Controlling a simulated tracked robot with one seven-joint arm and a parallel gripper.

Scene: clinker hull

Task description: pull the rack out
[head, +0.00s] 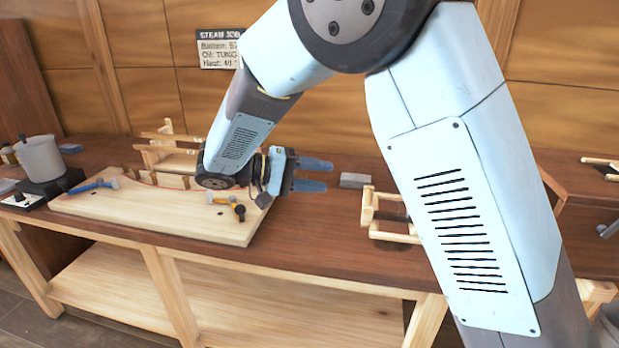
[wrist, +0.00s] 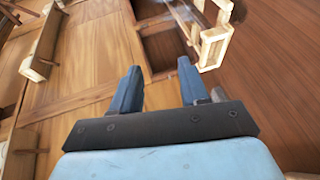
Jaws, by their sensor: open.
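A light wooden rack-like frame (head: 388,236) stands on the dark bench top in the head view, right of my gripper and partly hidden by my arm. A pale wooden frame with bars, likely the same rack (wrist: 213,48), shows at the upper right of the wrist view, beyond the fingertips and beside a dark recess (wrist: 165,50). My gripper (head: 315,175) is open and empty, its two blue fingers pointing right above the bench. In the wrist view the fingers (wrist: 159,78) are apart with nothing between them. The gripper and the frame are apart.
A grey block (head: 355,180) lies near the frame. A pale board (head: 150,215) with a blue-handled tool (head: 92,186) and a yellow-handled tool (head: 228,203) lies at left. Another wooden frame (head: 165,150) stands behind it. A grey pot (head: 40,158) stands far left.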

